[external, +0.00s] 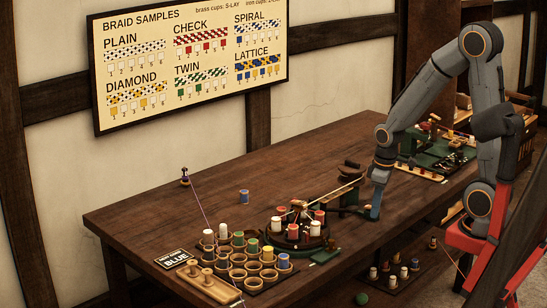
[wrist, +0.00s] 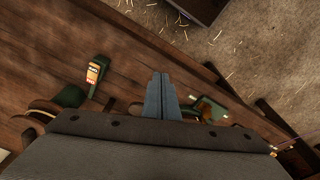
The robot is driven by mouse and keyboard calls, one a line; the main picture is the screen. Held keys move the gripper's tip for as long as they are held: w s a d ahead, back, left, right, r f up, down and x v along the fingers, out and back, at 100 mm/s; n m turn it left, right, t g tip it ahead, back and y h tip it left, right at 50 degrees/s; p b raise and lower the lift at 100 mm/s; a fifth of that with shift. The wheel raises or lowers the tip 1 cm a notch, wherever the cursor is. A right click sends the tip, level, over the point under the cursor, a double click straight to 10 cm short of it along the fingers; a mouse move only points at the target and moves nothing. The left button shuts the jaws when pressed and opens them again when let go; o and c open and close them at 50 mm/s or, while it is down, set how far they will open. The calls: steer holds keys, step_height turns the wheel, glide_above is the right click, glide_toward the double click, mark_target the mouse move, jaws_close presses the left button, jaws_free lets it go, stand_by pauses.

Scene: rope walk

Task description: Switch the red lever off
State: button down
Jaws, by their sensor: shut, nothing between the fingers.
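A small green fitting (wrist: 97,68) with a red and cream label lies on the table top, left of my gripper in the wrist view. It seems to be the green piece (external: 325,256) by the braiding stand in the external view. I cannot make out a distinct red lever or its position. My gripper (wrist: 161,76) is shut and empty, its fingers together over the table near the front edge. In the external view my gripper (external: 375,212) points down, right of the braiding stand and apart from the green piece. Another green part (wrist: 209,109) is partly hidden beside my fingers.
The round braiding stand (external: 292,236) carries red and white bobbins. A green board (external: 445,155) with tools is at the right. The table's back left (external: 160,215) is mostly clear.

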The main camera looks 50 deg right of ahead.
steer(key=w+a+r+n+t+p, duration=0.1)
steer(key=w+r+n, duration=0.1)
steer(key=w+n, duration=0.3)
steer(key=w+a+r+n+t+p, duration=0.1)
steer(key=w+a+r+n, duration=0.1)
steer(key=w+n, duration=0.3)
steer(key=w+a+r+n+t+p, duration=0.1)
steer(key=w+a+r+n, duration=0.1)
steer(key=w+n, duration=0.3)
steer(key=shift+w+a+r+t+y, duration=0.1)
steer(key=shift+w+r+t+y, duration=0.1)
steer(key=shift+w, duration=0.65)
steer(key=shift+w+a+r+t+y, duration=0.1)
steer(key=shift+w+r, duration=0.05)
steer(key=shift+w, duration=0.65)
steer(key=shift+w+a+r+n, duration=0.15)
steer(key=shift+w+n, duration=0.35)
steer(key=shift+n, duration=0.2)
steer(key=p+x, duration=0.2)
steer(key=x, duration=0.8)
